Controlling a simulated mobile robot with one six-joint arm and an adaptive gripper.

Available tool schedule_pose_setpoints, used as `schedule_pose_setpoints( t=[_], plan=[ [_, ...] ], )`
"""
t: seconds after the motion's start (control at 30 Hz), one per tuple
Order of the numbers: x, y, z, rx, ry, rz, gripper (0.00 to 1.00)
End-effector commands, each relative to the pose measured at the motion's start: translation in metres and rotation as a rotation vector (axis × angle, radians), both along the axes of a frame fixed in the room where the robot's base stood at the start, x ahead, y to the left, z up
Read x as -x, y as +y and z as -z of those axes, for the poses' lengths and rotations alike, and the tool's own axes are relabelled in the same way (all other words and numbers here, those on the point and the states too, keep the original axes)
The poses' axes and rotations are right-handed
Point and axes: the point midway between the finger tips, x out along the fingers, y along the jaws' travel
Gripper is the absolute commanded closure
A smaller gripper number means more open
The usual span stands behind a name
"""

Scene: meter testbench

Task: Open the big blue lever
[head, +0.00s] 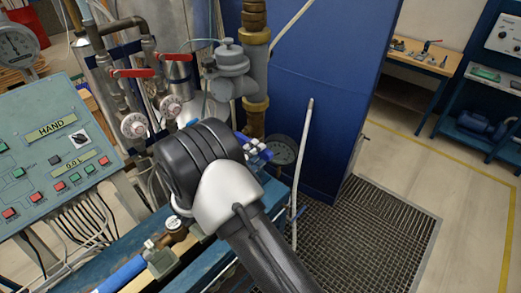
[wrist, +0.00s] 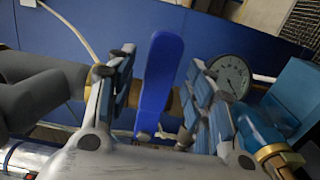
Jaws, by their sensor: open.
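The big blue lever (wrist: 162,85) shows in the wrist view as a long, flat handle standing nearly upright in the picture. My gripper (wrist: 161,66) is open, with one finger on each side of the lever. A gap shows between the lever and each blue finger pad, so it is not clamped. The lever's lower end meets a brownish pipe, and its mount is partly hidden behind my gripper.
A round gauge (wrist: 230,76) is close to my right finger; it also shows in the head view (head: 283,150). Two red-handled valves (head: 131,73) and a control panel (head: 55,150) are at the left. A thin pale hose (head: 302,165) hangs right of my arm, before the blue cabinet (head: 320,85).

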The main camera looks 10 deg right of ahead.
Motion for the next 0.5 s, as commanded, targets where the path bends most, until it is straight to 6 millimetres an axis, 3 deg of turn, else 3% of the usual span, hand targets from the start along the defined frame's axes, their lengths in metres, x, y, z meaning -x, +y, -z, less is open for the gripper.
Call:
schedule_pose_setpoints(
  t=[0.2,0.5],
  plan=[
    [-0.015,-0.020,0.000,0.001,0.001,0.000,0.52],
    [-0.017,-0.024,0.000,0.001,0.001,0.000,0.52]
  ],
)
